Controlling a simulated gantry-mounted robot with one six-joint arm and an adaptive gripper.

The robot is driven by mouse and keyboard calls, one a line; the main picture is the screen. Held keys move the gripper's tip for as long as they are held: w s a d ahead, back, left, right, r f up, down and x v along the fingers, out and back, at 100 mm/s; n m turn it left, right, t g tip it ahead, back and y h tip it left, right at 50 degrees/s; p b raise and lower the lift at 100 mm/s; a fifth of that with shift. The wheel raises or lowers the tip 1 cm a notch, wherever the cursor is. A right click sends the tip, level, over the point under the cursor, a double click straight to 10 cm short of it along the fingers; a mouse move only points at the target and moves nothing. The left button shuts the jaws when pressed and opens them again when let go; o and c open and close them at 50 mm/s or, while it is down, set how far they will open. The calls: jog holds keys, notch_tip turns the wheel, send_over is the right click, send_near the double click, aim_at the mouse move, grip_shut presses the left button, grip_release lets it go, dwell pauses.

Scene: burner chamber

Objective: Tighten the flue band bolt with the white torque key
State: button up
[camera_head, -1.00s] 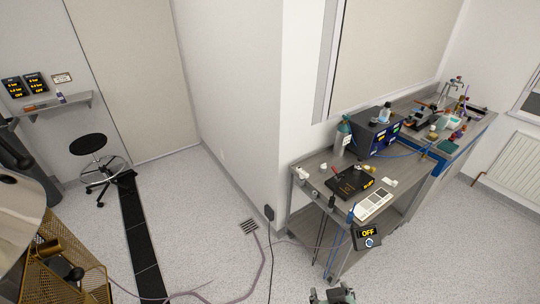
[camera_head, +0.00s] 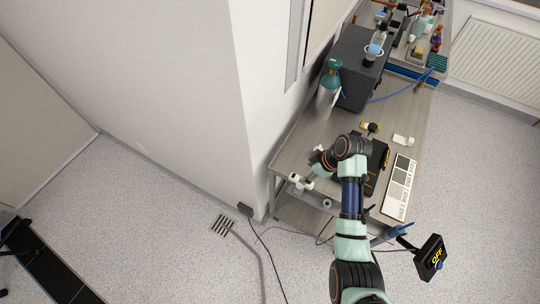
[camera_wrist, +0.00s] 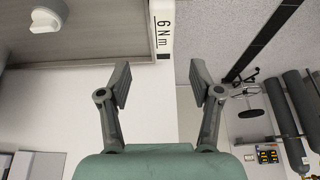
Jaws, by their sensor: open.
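A white torque key (camera_wrist: 161,25) marked "6 Nm" shows at the top centre of the wrist view, beside the table edge. My gripper (camera_wrist: 160,82) is open and empty. Its two fingers stand apart on either side of the key's line, and the key's end appears beyond the fingertips. I cannot tell its exact distance. In the head view my arm reaches over the workbench (camera_head: 288,150), with its end near the bench's left edge. I cannot make out the flue band bolt in the current views.
A white knob-like piece (camera_wrist: 48,15) sits on the bench. A teal-topped bottle (camera_head: 328,90), a dark box (camera_head: 357,65) and a chart card (camera_head: 400,185) are on the bench. A display reading OFF (camera_head: 432,257) is at the near corner. Open floor lies to the left.

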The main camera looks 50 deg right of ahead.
aim_at(300, 185)
jog(key=shift+s+f, duration=0.15)
jog(key=shift+s, duration=0.1)
jog(key=shift+s+a+f, duration=0.15)
jog(key=shift+s+f, duration=0.05)
jog(key=shift+f, duration=0.05)
jog(key=b+x, duration=0.1)
jog(key=x, duration=0.6)
jog(key=shift+s+f, duration=0.1)
jog(key=shift+f, duration=0.15)
grip_shut()
